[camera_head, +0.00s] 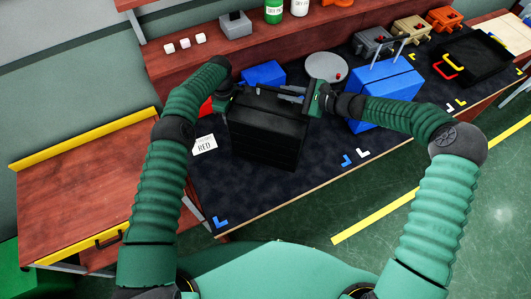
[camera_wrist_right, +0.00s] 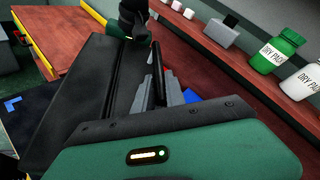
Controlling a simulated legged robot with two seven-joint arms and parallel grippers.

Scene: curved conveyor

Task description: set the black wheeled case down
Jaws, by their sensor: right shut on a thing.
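The black case (camera_head: 264,145) is upright at the left part of the dark mat, between my two grippers. In the right wrist view its dark body (camera_wrist_right: 75,85) fills the left side. My right gripper (camera_head: 303,97) is shut at the case's top right, on its dark top bar (camera_wrist_right: 157,75). My left gripper (camera_head: 229,92) is at the case's top left end; its jaws are too small and dark to read. The wheels do not show. I cannot tell whether the case's bottom touches the mat.
The dark mat (camera_head: 310,165) has clear room in front, with blue and white corner marks. A blue case (camera_head: 384,95) stands right. A blue box (camera_head: 263,74) and grey disc (camera_head: 326,66) lie behind. A black tray (camera_head: 475,75) is far right.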

